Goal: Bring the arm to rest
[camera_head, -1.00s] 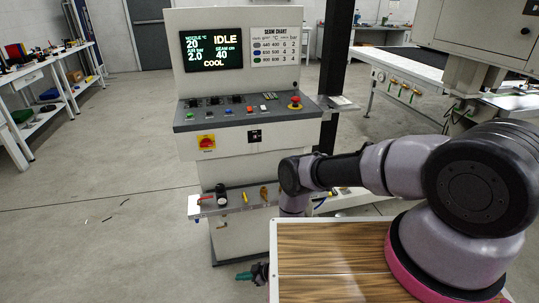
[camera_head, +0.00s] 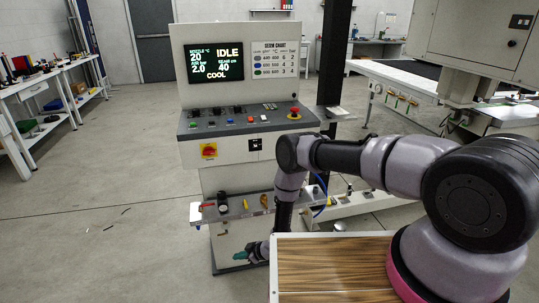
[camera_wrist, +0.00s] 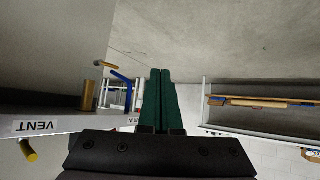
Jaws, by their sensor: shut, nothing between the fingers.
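My gripper (camera_head: 243,255) shows in the head view at the lower middle, its green fingertips just left of the wooden-topped surface in front of me. It hangs low beside the console's base. In the wrist view my gripper's two green fingers (camera_wrist: 160,100) lie together with nothing between them. My arm (camera_head: 370,158) reaches in from the right and bends down at the elbow toward the gripper. The lower wrist is partly hidden behind the edge of the wooden top.
The control console (camera_head: 245,130) stands ahead, its screen (camera_head: 213,62) reading IDLE and COOL. A shelf (camera_head: 232,211) with small tools is on its front, close above the gripper. A wooden top (camera_head: 330,265) lies before me. Open floor (camera_head: 90,200) is at left.

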